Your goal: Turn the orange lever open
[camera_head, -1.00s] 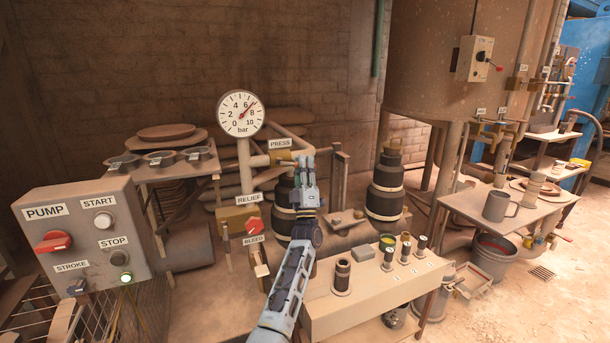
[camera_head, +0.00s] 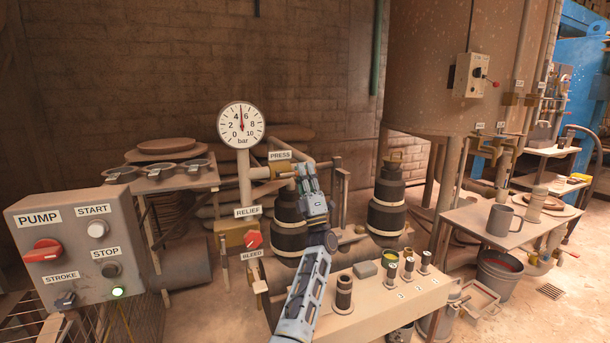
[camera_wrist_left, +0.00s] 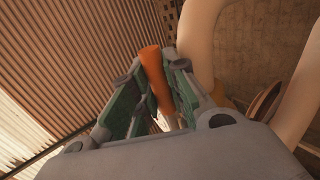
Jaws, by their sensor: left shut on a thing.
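The orange lever (camera_wrist_left: 157,75) shows between the green-padded fingers of my left gripper (camera_wrist_left: 158,88) in the left wrist view. The gripper is shut on it. In the head view my left gripper (camera_head: 307,180) is at the pipe valve beside the PRESS label (camera_head: 279,155), and it hides the lever there. The pressure gauge (camera_head: 241,124) stands left of the gripper with its needle near 5 bar. My right gripper is not in view.
The pump box (camera_head: 80,250) with a lit green lamp stands at the left. The RELIEF valve's red knob (camera_head: 253,239) is left of my forearm. A bench (camera_head: 375,310) with small cylinders lies to its right. A dark canister (camera_head: 386,205) stands behind the bench.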

